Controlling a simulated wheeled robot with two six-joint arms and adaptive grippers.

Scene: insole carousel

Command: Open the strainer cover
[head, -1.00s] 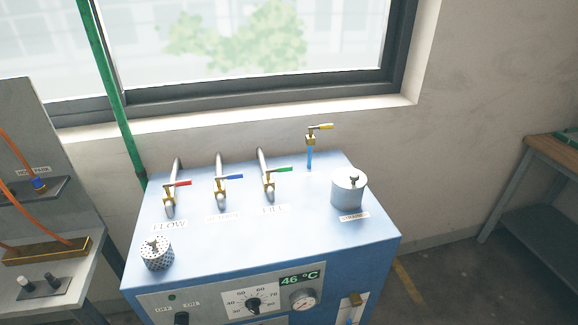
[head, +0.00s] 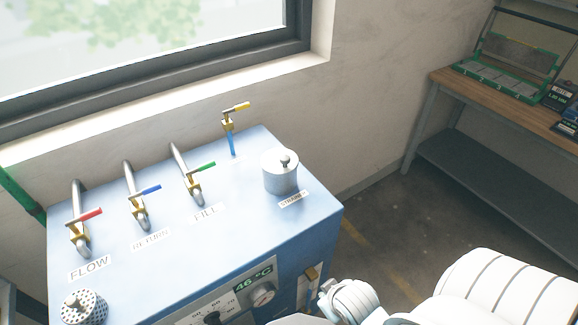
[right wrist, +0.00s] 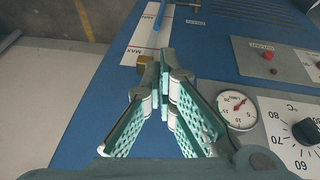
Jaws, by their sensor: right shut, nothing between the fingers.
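The strainer (head: 280,174) is a silver cylinder on the right part of the blue machine's top. Its cover (head: 281,160), a flat lid with a small dark knob, sits on it. The label in front is partly legible as strainer. My right arm comes in at the bottom right of the head view, below and right of the strainer. My right gripper (right wrist: 160,75) shows in the right wrist view, shut and empty in front of the machine's front panel, near a brass fitting (right wrist: 146,62). My left gripper is not in view.
A perforated cylinder (head: 83,307) stands at front left. A workbench (head: 448,78) is at right, with open floor between.

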